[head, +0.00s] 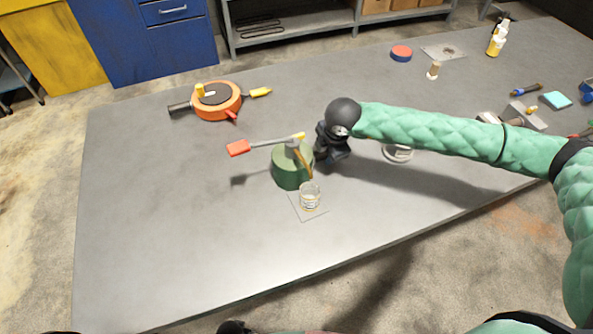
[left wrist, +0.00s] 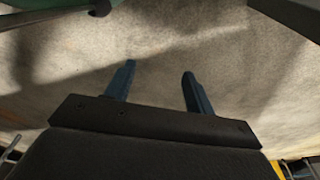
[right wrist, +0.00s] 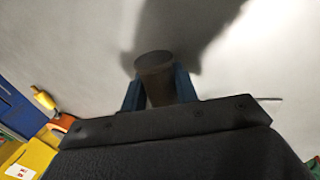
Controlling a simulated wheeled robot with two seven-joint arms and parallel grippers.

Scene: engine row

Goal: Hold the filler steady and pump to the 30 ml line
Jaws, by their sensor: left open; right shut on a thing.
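The green filler (head: 288,172) stands mid-table. Its lever (head: 268,142) has a red end (head: 238,148) at the left, and a brown spout (head: 304,163) slants toward the small clear beaker (head: 310,198). The beaker stands on a thin grey plate (head: 312,215); its lines and liquid level are too small to read. My right gripper (head: 329,150) is at the filler's right side. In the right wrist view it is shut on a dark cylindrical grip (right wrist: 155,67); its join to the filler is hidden. My left gripper (left wrist: 158,72) is open and empty, with floor beyond it.
An orange round device (head: 228,107) with a dark handle lies back left. A white round object (head: 398,154) is partly hidden under my right arm. A red-and-blue disc (head: 401,54), bottles (head: 496,42) and small tools are farther right. The table's left front is clear.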

